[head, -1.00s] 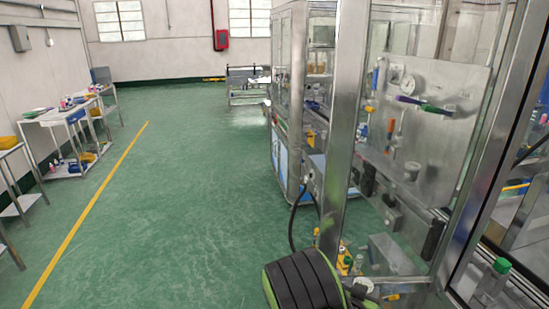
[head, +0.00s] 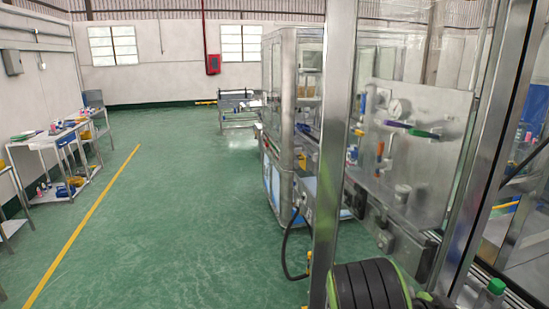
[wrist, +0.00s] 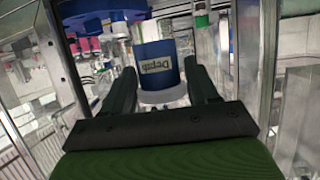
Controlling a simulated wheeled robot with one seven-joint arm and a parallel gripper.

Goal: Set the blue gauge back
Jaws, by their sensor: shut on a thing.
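The blue gauge (wrist: 158,65) is a blue cylinder with a pale printed label and a white round base. In the wrist view it sits upright between the two dark fingers of my gripper (wrist: 160,82), which are shut on it. The label reads upside down or mirrored. In the head view my black and green arm (head: 370,287) shows at the bottom edge. My gripper and the gauge do not show there.
A metal machine frame post (head: 335,150) stands close by, beside a clear panel with a dial (head: 397,108) and handles. A larger blue part (wrist: 105,12) is at the wrist view's top left. Green floor (head: 170,200) is open at left; side tables (head: 55,150) line the wall.

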